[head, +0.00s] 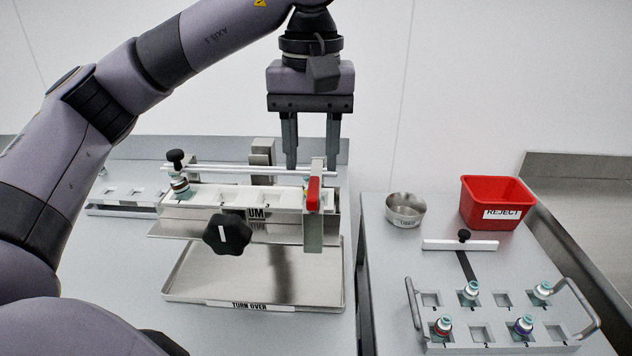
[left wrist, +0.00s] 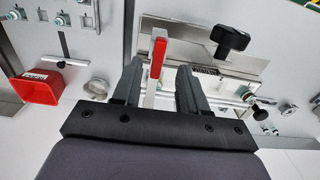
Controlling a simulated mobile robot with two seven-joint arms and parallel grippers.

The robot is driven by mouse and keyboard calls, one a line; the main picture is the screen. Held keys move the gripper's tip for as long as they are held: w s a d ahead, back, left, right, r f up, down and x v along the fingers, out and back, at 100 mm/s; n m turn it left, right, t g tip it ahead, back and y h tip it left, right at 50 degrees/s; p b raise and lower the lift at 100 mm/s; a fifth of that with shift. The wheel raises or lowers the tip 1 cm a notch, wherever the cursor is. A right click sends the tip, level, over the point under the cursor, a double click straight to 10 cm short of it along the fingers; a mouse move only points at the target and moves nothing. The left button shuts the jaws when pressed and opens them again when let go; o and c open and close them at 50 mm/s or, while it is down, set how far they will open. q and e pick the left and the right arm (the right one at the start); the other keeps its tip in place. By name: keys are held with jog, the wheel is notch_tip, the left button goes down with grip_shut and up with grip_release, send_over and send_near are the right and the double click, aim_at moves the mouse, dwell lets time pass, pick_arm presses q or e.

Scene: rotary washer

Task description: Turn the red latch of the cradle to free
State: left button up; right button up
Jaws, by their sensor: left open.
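The red latch (head: 313,194) stands upright at the right end of the cradle (head: 235,198), a white holder with a clear rail and a black knob (head: 227,232) at its front. My left gripper (head: 311,166) points down, open and empty, above and behind the latch. In the left wrist view the latch (left wrist: 157,57) shows in the gap between the open fingers (left wrist: 160,70), nearer the left finger. I cannot tell whether a finger touches it. A vial (head: 180,188) sits at the cradle's left end. My right gripper is not in view.
A steel tray (head: 185,290) labelled TURN OVER lies under the cradle. To the right are a round steel bowl (head: 405,208), a red REJECT bin (head: 490,200) and a rack (head: 440,347) with several vials and two handles. A second rack (head: 115,208) is partly hidden behind the cradle.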

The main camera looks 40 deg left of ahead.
aim_at(312, 191)
pick_arm(q)
jog(key=shift+f+b, duration=0.5)
jog(key=shift+f, duration=2.15)
grip_shut()
